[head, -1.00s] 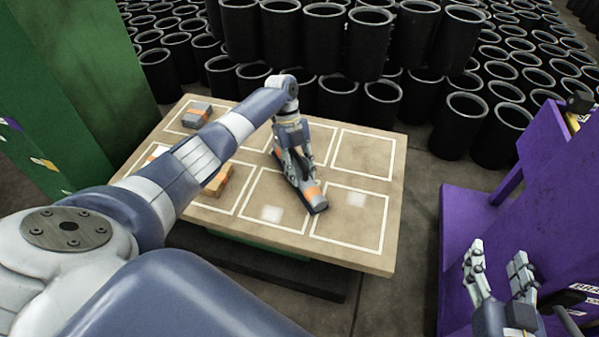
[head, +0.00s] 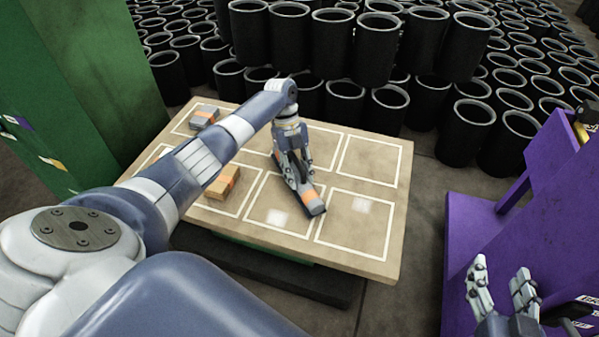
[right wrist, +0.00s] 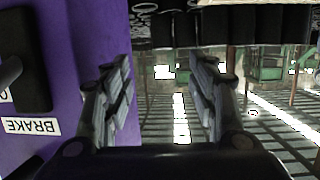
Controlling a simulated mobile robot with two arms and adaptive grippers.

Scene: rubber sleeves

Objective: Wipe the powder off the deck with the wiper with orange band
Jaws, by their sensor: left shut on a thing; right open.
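The deck (head: 388,262) is a tan board marked with white-outlined squares. One pale powder patch (head: 277,217) lies in a front square, left of the wiper, and another powder patch (head: 361,206) lies in the front right square. My left gripper (head: 299,178) is shut on a dark grey wiper with an orange band (head: 314,207), tilted over the line between those two squares. I cannot tell whether its underside touches the deck; the fingers hide part of it. My right gripper (head: 502,280) is open and empty at the lower right; its fingers show apart in the right wrist view (right wrist: 161,100).
A brown block with an orange band (head: 223,183) and a grey block (head: 204,117) lie on the deck's left side. A purple structure (head: 480,225) stands right, near my right gripper. Black cylinders (head: 376,48) crowd behind the deck. A green cabinet (head: 90,80) stands left.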

